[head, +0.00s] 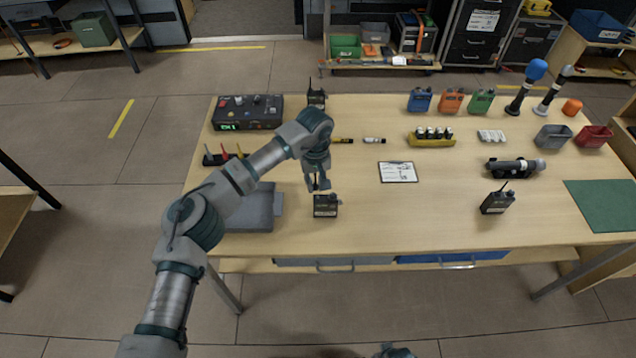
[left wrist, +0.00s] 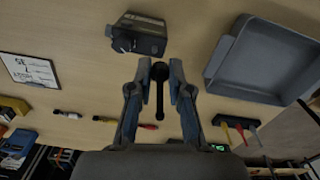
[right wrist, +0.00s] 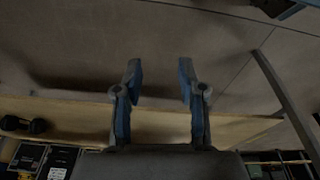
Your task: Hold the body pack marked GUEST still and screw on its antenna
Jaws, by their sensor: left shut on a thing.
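A black body pack (head: 325,207) without a visible antenna stands near the table's front edge; its label is too small to read. It also shows in the left wrist view (left wrist: 140,38). My left gripper (head: 318,187) is above and just behind this pack. In the left wrist view my left gripper (left wrist: 160,78) is shut on a thin black antenna (left wrist: 160,100) with a rounded end, apart from the pack. My right gripper (right wrist: 160,80) is open and empty in the right wrist view, low in front of the table. Its fingers are not clear in the head view.
A grey tray (head: 250,208) lies left of the pack. A clipboard (head: 398,172) lies mid-table. Two other black packs with antennas stand at the back (head: 316,97) and at the right (head: 497,201). The front of the table between the near pack and the right one is clear.

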